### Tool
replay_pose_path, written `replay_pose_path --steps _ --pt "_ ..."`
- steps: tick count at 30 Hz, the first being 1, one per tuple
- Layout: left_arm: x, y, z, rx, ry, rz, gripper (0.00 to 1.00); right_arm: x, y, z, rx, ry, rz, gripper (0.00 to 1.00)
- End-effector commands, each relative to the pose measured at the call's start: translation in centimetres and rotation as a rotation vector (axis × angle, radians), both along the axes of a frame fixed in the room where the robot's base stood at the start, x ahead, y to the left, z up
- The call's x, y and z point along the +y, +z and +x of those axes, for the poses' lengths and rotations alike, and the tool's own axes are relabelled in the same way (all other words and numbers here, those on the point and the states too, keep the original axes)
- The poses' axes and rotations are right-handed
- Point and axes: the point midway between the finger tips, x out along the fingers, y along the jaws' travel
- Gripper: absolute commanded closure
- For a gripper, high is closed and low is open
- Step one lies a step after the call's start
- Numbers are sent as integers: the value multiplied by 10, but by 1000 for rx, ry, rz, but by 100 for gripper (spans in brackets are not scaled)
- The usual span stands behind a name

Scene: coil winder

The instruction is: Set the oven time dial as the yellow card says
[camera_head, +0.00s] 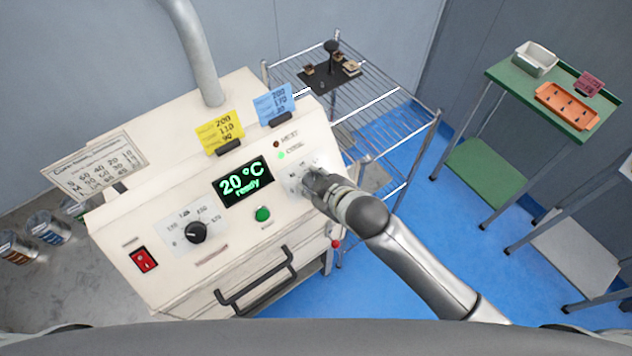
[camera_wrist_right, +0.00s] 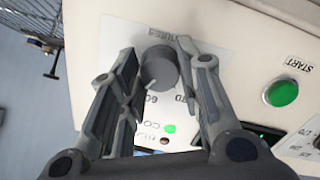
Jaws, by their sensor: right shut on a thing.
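The oven (camera_head: 130,225) is a cream box with a sloped front panel. The yellow card (camera_head: 220,131) stands on its top edge and seems to read 200, 110, 90; the words beside the numbers are too small to tell. The time dial, a dark round knob (camera_wrist_right: 158,68), shows in the right wrist view on a white scale with MINUTES lettering. My right gripper (camera_head: 313,181) is at the right of the panel, its fingers shut on the time dial from both sides. In the head view the gripper hides the dial and part of its scale. My left gripper is out of view.
A blue card (camera_head: 274,103) stands beside the yellow one. The display (camera_head: 243,182) reads 20 °C ready. Also on the panel are a green button (camera_head: 263,214), a black temperature dial (camera_head: 196,232) and a red switch (camera_head: 143,260). A wire rack (camera_head: 385,110) stands behind at right.

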Motion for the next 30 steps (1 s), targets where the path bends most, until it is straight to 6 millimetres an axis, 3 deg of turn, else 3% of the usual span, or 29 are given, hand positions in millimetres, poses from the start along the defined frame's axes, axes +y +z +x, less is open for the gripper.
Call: replay_pose_path --steps 12,30 --pt "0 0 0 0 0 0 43 0 -1 -1 112 -146 150 92" --pt "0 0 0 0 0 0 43 0 -1 -1 136 -177 183 92"
